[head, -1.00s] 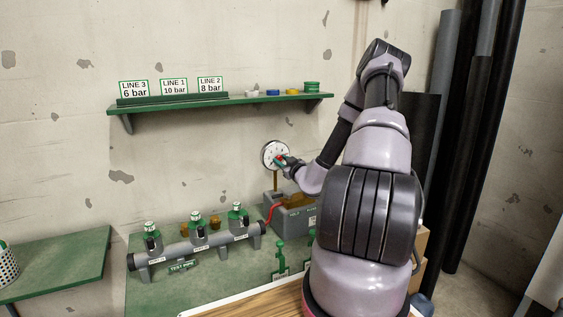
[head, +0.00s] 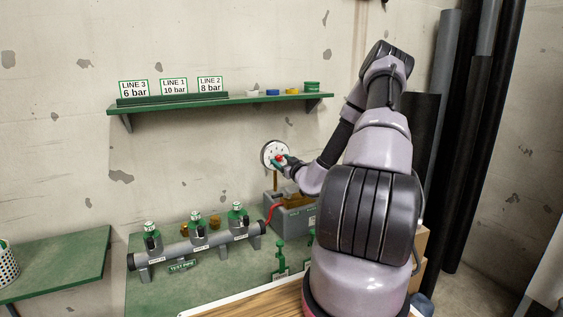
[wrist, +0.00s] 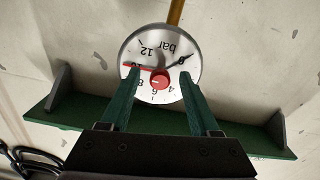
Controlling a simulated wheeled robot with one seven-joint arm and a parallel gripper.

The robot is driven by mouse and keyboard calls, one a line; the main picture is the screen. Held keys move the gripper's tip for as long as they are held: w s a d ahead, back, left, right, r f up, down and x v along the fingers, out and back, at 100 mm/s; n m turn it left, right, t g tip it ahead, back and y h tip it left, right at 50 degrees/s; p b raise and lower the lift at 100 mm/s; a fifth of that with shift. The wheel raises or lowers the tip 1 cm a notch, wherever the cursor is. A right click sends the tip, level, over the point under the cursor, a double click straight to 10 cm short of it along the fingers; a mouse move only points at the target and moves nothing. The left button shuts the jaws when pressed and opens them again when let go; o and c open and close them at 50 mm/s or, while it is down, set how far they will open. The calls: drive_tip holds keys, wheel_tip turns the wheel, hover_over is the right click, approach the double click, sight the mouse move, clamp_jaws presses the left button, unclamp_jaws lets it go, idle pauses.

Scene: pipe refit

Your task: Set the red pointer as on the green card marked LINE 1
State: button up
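The round white gauge (wrist: 160,52) is on a brass stem and shows upside down in the wrist view; it also shows in the head view (head: 268,150). Its red pointer, with a round red hub (wrist: 159,80), lies across the face toward the 10 mark, which it partly covers. A thin black needle (wrist: 178,61) points near 0. My gripper (wrist: 161,77) is open, its two green fingers on either side of the red hub with gaps between. The LINE 1 card (head: 174,86) reads 10 bar and stands on the shelf between LINE 3 and LINE 2.
The green shelf (head: 230,103) with coloured caps is above the gauge. Below are a grey pump box (head: 294,218) with a red hose and a test pipe (head: 200,243) with several green-topped valves. Dark pipes (head: 480,130) stand at the right.

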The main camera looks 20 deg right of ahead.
drive_tip(key=s, duration=1)
drive_tip(key=shift+s+d, duration=0.15)
drive_tip(key=shift+s, duration=0.25)
